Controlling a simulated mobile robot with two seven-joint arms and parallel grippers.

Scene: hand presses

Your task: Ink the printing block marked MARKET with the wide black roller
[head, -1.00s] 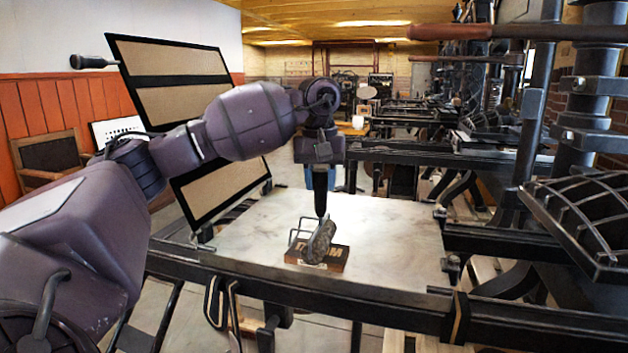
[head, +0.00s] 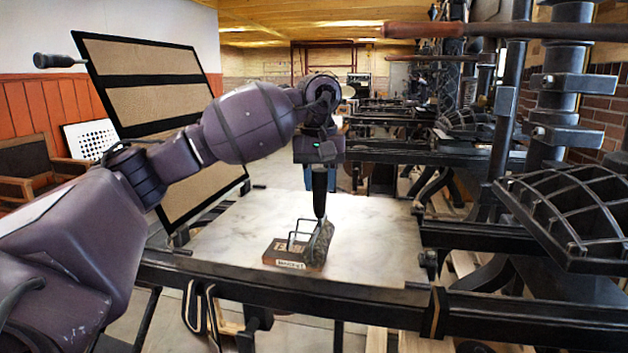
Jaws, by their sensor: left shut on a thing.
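The printing block (head: 282,257) lies on the pale stone bed of the press. A small light label on its front edge appears to read MARKET, and pale raised letters show on its top. The dark roller (head: 321,243), with a wire frame and black handle, stands at the block's right end. It covers that end, and I cannot tell for certain whether it touches the block's face. My left gripper (head: 320,170) points down and is shut on the roller's handle. My right gripper is not in view.
The marble-like bed (head: 385,240) is otherwise clear, with a black rail (head: 370,302) along its front. A hinged frame with tan panels (head: 145,61) leans up at the left. A ribbed black iron part (head: 575,215) and the press columns stand at the right.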

